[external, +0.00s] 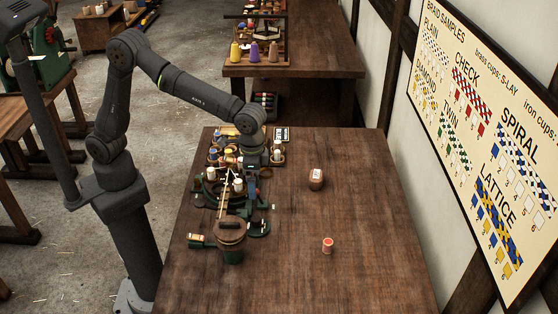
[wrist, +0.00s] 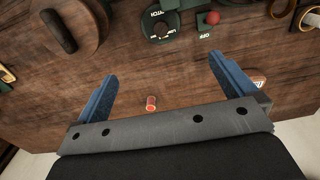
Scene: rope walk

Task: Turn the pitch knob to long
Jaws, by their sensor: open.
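The pitch knob (wrist: 158,29) is a small dark round knob on a green plate marked PITCH, near the top middle of the wrist view. Small lettering lies around it, but I cannot read its setting. In the external view the green plate (external: 259,229) shows at the machine's right front. My gripper (wrist: 163,68) is open, with its two blue fingers wide apart and nothing between them. In the picture the knob lies above the gap, beyond the fingertips. In the external view my gripper (external: 252,193) points down close to the braiding machine, partly hidden by my wrist.
A red ball (wrist: 212,17) sits by an OFF label, right of the knob. A wooden-topped drum (external: 231,230) stands left of the plate. An orange spool (external: 328,245) and a brown labelled object (external: 316,179) stand on the table (external: 350,215), whose right side is mostly clear.

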